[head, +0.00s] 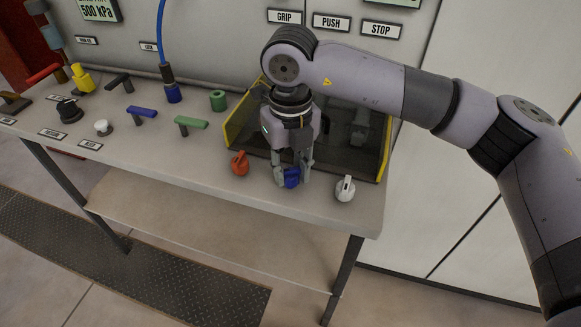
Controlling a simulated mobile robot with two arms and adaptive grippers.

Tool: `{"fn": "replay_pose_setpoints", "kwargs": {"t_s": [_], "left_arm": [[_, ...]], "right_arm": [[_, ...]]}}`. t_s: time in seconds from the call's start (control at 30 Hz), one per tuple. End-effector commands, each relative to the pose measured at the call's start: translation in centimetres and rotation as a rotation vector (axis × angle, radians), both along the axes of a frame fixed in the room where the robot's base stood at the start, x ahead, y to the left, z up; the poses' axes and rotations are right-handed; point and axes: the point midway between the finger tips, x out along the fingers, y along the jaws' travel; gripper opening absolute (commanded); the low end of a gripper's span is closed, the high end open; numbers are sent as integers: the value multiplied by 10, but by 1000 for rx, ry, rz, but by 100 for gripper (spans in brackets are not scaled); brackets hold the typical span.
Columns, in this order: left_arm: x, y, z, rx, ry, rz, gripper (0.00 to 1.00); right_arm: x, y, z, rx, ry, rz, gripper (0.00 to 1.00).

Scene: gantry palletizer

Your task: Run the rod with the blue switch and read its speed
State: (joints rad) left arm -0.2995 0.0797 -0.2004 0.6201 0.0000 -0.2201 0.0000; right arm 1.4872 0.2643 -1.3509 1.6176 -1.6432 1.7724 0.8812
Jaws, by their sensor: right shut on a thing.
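My right gripper (292,180) reaches down from above and is shut on the blue switch. Its fingers hide part of the knob, so I cannot tell which way it points. My left gripper is not in view. I cannot make out the rod; the arm covers part of the dark yellow-edged recess (345,140) behind the knobs. A green display (400,2) at the top is cut off and unreadable.
Left on the bench are a blue handle (141,112), a green handle (190,123), a green ring (218,100), and a yellow fitting (82,77). Another display (98,10) reads 500 kPa.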

Motion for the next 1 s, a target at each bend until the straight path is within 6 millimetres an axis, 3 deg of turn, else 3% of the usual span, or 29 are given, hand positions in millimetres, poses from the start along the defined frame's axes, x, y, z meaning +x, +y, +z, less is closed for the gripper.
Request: {"fn": "replay_pose_setpoints", "kwargs": {"t_s": [0.07, 0.1, 0.37, 0.77, 1.0], "left_arm": [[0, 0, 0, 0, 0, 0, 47], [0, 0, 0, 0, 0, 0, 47], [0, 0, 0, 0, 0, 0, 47], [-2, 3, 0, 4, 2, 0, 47], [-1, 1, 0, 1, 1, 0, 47]], "right_arm": [[1, 0, 1, 1, -2, -2, 0], [1, 0, 1, 1, -2, -2, 30], [0, 0, 0, 0, -1, -1, 47], [1, 0, 7, 1, -3, 0, 47], [1, 0, 52, 1, -5, -1, 47]]}}
